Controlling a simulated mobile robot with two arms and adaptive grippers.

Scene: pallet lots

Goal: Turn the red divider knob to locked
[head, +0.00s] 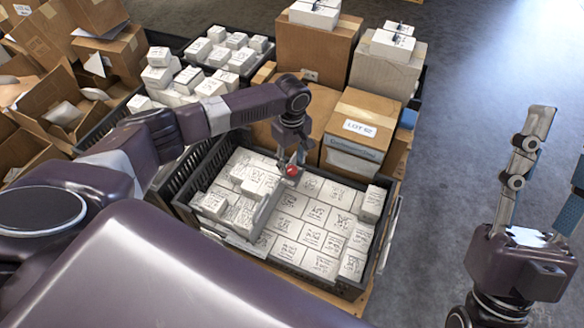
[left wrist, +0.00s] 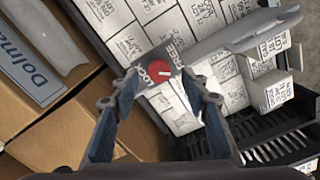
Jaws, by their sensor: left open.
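The red divider knob (head: 292,170) sits at the far end of the grey divider (head: 266,216) in the front black crate. In the left wrist view the knob (left wrist: 159,70) is round, with a short white mark, between the printed words LOCK and FREE. The mark is small and seems to point away from LOCK. My left gripper (head: 291,156) is just above the knob. Its open fingers (left wrist: 160,82) stand on either side of the knob, and I cannot tell if they touch it. My right gripper (head: 557,150) is open and empty, off to the right.
White labelled boxes fill the front crate (head: 375,262) on both sides of the divider, some stacked higher. A carton marked LOT 52 (head: 367,108) stands close behind the knob. More cartons and a second crate of boxes stand behind. The floor at right is clear.

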